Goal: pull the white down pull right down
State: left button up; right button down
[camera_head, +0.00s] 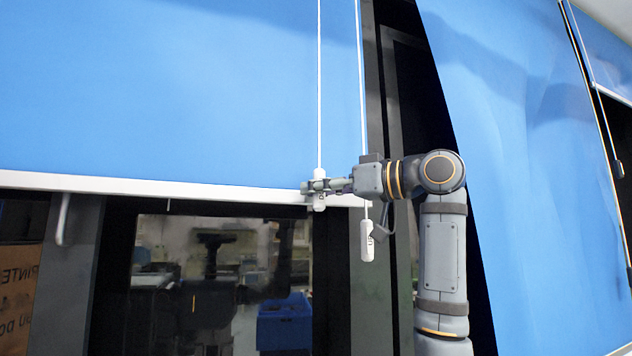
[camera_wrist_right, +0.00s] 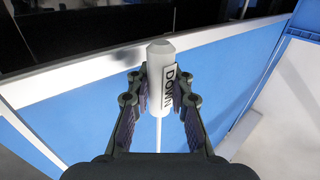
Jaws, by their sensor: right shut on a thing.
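The white down pull (camera_head: 319,190) hangs on a thin white cord in front of the lower edge of a blue roller blind (camera_head: 180,90). In the right wrist view the pull (camera_wrist_right: 160,75) shows the word DOWN. My right gripper (camera_head: 312,188) is shut on this pull, with a finger on each side of it; it also shows in the right wrist view (camera_wrist_right: 159,100). A second white pull (camera_head: 367,241) hangs lower on another cord, just right of and below the gripper. My left gripper is not in view.
A white bottom bar (camera_head: 130,186) runs along the blind's lower edge. Below it is dark glass with a reflected room. A grey handle (camera_head: 62,220) is at the left. Another blue blind (camera_head: 520,150) hangs at the right behind my right arm.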

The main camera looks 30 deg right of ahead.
pick_arm(q)
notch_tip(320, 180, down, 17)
jog(key=b, duration=1.5)
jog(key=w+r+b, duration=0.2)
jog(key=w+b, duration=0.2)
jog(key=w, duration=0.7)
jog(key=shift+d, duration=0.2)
pick_arm(e)
notch_tip(320, 180, down, 27)
jog(key=shift+f, duration=0.2)
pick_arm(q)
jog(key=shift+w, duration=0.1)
pick_arm(e)
jog(key=shift+w+a, duration=0.1)
jog(key=shift+a, duration=0.05)
jog(key=c, duration=1.7)
grip_release()
jog(key=o, duration=0.5)
jog(key=shift+s+d+r, duration=0.15)
jog(key=shift+s+d, duration=0.15)
jog(key=shift+s, duration=0.1)
jog(key=shift+w+a, duration=0.1)
